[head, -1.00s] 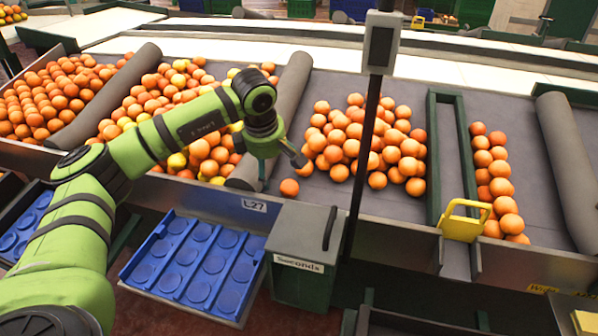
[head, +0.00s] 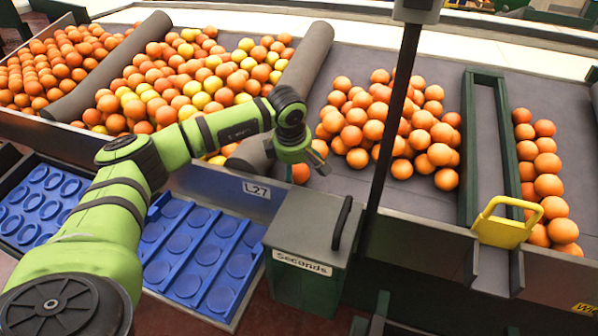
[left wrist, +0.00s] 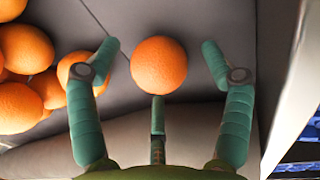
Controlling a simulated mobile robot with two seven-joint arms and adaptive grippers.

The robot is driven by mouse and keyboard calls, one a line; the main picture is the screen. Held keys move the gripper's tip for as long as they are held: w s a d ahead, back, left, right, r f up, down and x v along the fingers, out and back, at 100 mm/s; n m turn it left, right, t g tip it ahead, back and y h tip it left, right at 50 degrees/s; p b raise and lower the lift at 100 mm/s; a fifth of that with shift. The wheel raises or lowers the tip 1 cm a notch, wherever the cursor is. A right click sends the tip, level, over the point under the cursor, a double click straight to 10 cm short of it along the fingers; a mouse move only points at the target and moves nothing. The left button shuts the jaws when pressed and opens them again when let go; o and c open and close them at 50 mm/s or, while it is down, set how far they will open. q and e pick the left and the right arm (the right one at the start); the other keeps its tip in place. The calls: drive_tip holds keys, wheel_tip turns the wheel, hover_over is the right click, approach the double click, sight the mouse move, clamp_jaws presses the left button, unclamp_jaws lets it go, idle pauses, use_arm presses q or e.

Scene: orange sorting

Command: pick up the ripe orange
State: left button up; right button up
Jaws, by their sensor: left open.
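A single ripe orange (head: 300,173) lies apart from the piles on the grey belt, near its front edge beside the roller. My left gripper (head: 318,162) is just above and beside it, pointing down, and partly hides it. In the left wrist view the orange (left wrist: 158,65) sits between the spread green fingers of the left gripper (left wrist: 161,55). The third finger is at its lower side, and I cannot tell if it touches. The gripper is open and holds nothing. My right gripper is not in view.
A pile of oranges (head: 390,125) lies to the right, with several oranges (left wrist: 25,75) left of the fingers. A grey roller (head: 305,65) is close on the left. A dark post (head: 392,130), a Seconds bin (head: 310,240) and a blue tray (head: 205,262) stand in front.

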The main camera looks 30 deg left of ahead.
use_arm(q)
drive_tip(key=shift+w+f, duration=0.1)
drive_tip(key=shift+f, duration=0.25)
drive_tip(key=c, duration=1.3)
